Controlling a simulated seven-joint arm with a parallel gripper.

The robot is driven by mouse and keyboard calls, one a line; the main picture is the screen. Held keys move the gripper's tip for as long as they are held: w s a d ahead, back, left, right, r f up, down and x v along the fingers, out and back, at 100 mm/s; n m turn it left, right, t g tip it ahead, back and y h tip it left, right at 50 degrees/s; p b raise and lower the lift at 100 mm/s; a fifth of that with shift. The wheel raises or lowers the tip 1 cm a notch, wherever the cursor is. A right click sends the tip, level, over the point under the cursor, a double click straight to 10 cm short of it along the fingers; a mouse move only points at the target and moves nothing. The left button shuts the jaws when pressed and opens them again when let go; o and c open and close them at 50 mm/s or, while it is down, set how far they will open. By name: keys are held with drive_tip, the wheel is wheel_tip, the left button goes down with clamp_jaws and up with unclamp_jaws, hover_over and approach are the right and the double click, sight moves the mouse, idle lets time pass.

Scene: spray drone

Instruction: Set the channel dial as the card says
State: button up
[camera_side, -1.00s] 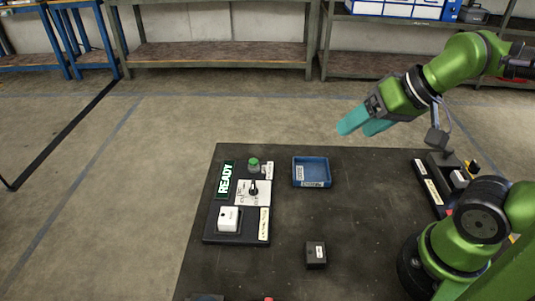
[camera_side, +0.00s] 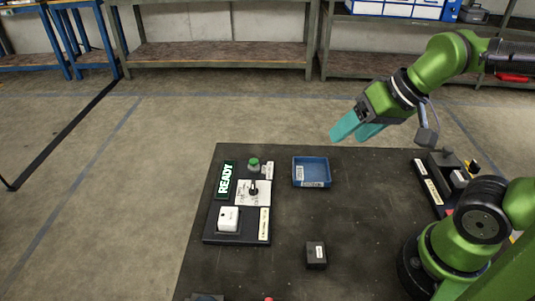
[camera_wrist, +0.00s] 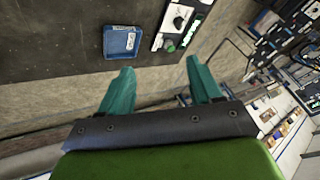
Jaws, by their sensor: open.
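The channel dial (camera_side: 253,189) is a black knob on a white plate, on a dark panel at the left of the table. In the wrist view the dial (camera_wrist: 178,22) shows near the top. A green lit READY sign (camera_side: 225,180) stands left of it, and a green button (camera_side: 254,164) is behind it. No card can be made out for certain; small labels on the panel are too small to read. My gripper (camera_side: 352,131) has teal fingers, open and empty, high above the table's far edge, right of the panel. Its fingertips (camera_wrist: 158,72) are well apart in the wrist view.
A blue tray (camera_side: 311,172) sits right of the panel. A white block (camera_side: 228,219) is on the panel's near part. A small dark labelled box (camera_side: 316,255) stands nearer the front. Another dark panel (camera_side: 443,180) is at the right. The table's middle is clear.

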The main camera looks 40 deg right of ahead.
drive_tip(key=w+a+f+n+g, duration=0.25)
drive_tip(key=w+a+n, duration=0.2)
drive_tip(key=w, duration=0.45)
drive_tip(key=n+g+h, duration=0.2)
drive_tip(key=n+g, duration=0.2)
drive_tip(key=n, duration=0.4)
hover_over(253, 184)
drive_tip(key=f, duration=0.2)
wheel_tip(253, 184, down, 16)
drive_tip(key=shift+f, duration=0.1)
drive_tip(key=c, duration=1)
drive_tip(key=shift+c, duration=0.2)
